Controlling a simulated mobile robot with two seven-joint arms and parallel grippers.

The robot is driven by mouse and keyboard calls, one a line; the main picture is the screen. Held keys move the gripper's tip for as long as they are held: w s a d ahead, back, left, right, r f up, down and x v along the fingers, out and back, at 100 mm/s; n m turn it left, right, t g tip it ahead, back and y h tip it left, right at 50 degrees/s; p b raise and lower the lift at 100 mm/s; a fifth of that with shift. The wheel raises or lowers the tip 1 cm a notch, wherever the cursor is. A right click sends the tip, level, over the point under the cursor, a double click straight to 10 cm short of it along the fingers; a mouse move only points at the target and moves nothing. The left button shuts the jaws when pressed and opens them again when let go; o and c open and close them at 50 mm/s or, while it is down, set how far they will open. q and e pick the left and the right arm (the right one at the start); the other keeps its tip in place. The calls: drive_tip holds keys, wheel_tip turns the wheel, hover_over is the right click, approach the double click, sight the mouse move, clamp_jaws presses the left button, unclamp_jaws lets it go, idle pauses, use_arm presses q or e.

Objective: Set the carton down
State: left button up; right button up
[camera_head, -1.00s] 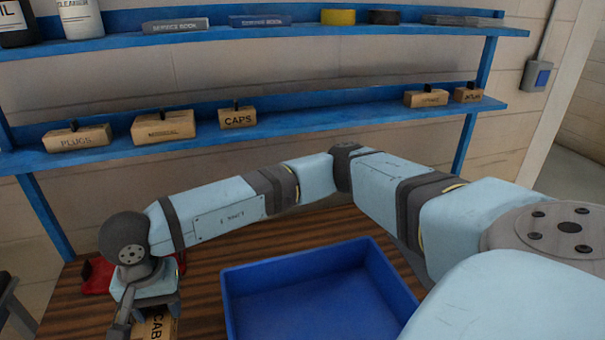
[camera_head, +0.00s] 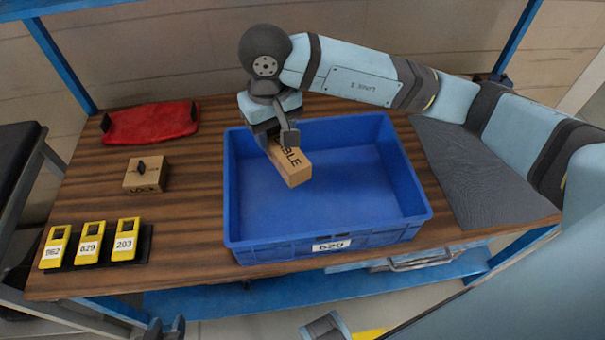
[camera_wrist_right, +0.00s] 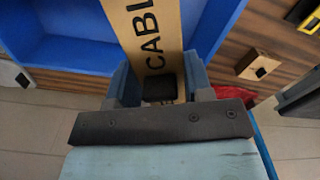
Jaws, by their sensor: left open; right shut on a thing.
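The carton (camera_head: 292,168) is a brown box marked CABLE. My right gripper (camera_head: 277,140) is shut on one end of it, inside the outline of the blue bin's back left part. I cannot tell if the carton touches the bin floor. In the right wrist view the carton (camera_wrist_right: 150,40) sits between the fingers of the right gripper (camera_wrist_right: 158,85), its far end cut off by the frame. The blue bin (camera_head: 330,246), labelled 829, stands on the wooden table and looks otherwise empty. My left gripper (camera_head: 165,328) is open and empty at the bottom edge, partly cut off.
Left of the bin on the table (camera_head: 190,235) are a red tray (camera_head: 150,123), a small box marked LOCK (camera_head: 146,176) and several yellow numbered tags (camera_head: 90,243) on a dark holder. A grey mat (camera_head: 465,170) lies right of the bin.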

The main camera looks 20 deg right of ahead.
wheel_tip(320, 180, down, 19)
drive_tip(key=shift+f+p, duration=0.15)
drive_tip(key=shift+p, duration=0.35)
drive_tip(key=shift+f, duration=0.2)
drive_tip(key=o, duration=1)
drive_tip(key=shift+o, duration=0.2)
